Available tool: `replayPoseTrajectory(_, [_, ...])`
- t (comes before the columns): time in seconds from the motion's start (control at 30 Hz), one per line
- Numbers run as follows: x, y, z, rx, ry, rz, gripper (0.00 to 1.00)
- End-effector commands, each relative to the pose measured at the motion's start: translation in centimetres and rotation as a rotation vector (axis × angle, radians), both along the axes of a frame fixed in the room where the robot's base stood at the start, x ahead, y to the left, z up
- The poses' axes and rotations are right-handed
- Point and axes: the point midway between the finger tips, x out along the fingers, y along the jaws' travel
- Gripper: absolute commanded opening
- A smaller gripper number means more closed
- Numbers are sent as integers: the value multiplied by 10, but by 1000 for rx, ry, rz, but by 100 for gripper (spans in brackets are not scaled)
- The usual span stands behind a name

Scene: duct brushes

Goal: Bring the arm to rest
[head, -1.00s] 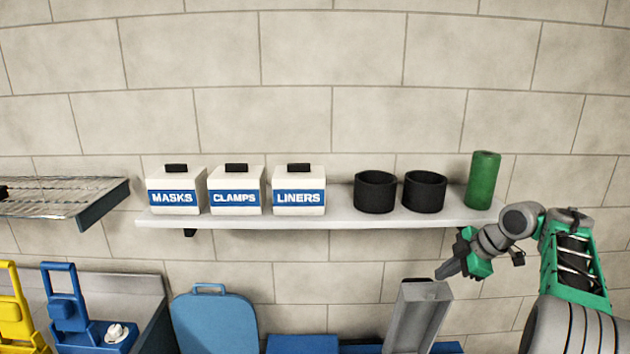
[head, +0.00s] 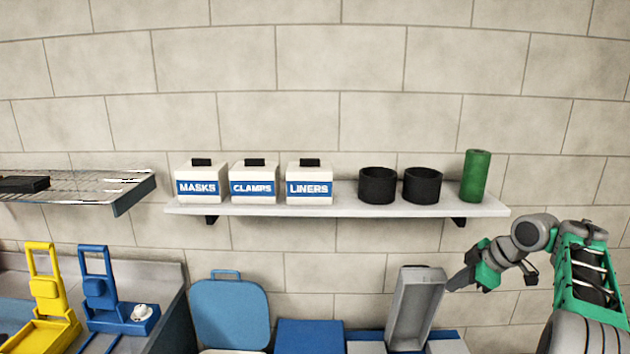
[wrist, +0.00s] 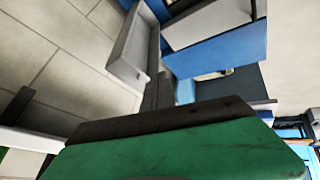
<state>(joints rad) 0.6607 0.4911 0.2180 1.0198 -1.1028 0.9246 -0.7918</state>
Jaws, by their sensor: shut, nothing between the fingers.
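My gripper (head: 460,281) is in the lower right of the head view, at the end of my green and grey arm. Its dark fingers are shut and hold nothing. They point left, beside the upper right edge of a grey open bin (head: 411,310) standing tilted up. I cannot tell whether they touch it. In the wrist view the dark fingers (wrist: 160,90) reach up past my green gripper body towards the grey bin (wrist: 133,45).
A white wall shelf (head: 340,209) above holds boxes marked MASKS, CLAMPS and LINERS (head: 309,184), two black cups (head: 422,186) and a green cylinder (head: 476,176). A wire rack (head: 90,187) is at left. Yellow (head: 45,300) and blue (head: 98,280) holders stand below it.

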Motion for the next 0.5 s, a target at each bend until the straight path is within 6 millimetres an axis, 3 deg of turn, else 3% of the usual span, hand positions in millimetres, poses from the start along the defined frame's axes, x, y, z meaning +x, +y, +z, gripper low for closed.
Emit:
replayPoseTrajectory(0.1, [3, -13, -8, 61, 61, -185, 0])
replayPoseTrajectory(0.27, [-12, -28, -62, 190, 241, -519, 0])
replayPoseTrajectory(0.37, [-32, -33, -100, 250, 360, -709, 0])
replayPoseTrajectory(0.5, [-86, -33, -144, 303, 541, -1053, 0])
